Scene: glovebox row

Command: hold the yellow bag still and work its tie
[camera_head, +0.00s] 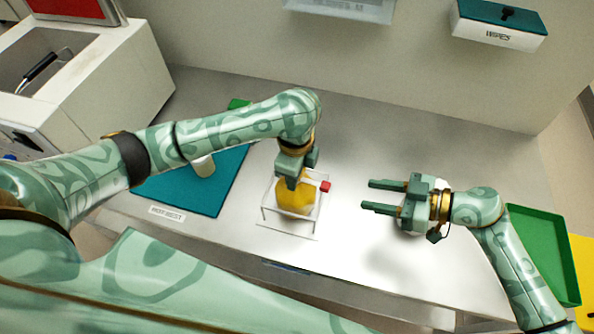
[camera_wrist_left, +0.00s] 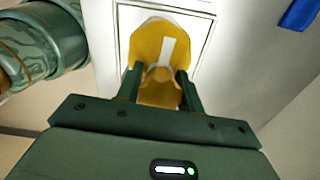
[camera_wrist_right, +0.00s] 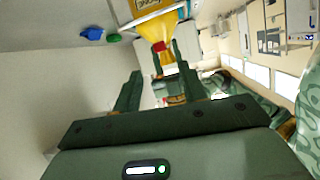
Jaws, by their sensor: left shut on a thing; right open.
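The yellow bag (camera_head: 294,197) sits in a white wire-like frame (camera_head: 265,212) on the metal bench. My left gripper (camera_head: 296,172) is shut on the bag from above and partly hides it. In the left wrist view the bag (camera_wrist_left: 146,45) bulges between and beyond the fingers, with a pale strip on it. A small red tie piece (camera_head: 326,187) is at the bag's right side. My right gripper (camera_head: 367,195) is open and empty to the right of it, fingers towards it. The right wrist view shows the red piece (camera_wrist_right: 159,46) ahead of the fingers, apart from them.
A teal mat (camera_head: 200,195) with a white cylinder (camera_head: 203,166) lies left of the frame. A green tray (camera_head: 545,250) is at the far right. A wipes box (camera_head: 497,28) is on the back wall, and a white machine (camera_head: 130,75) stands back left.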

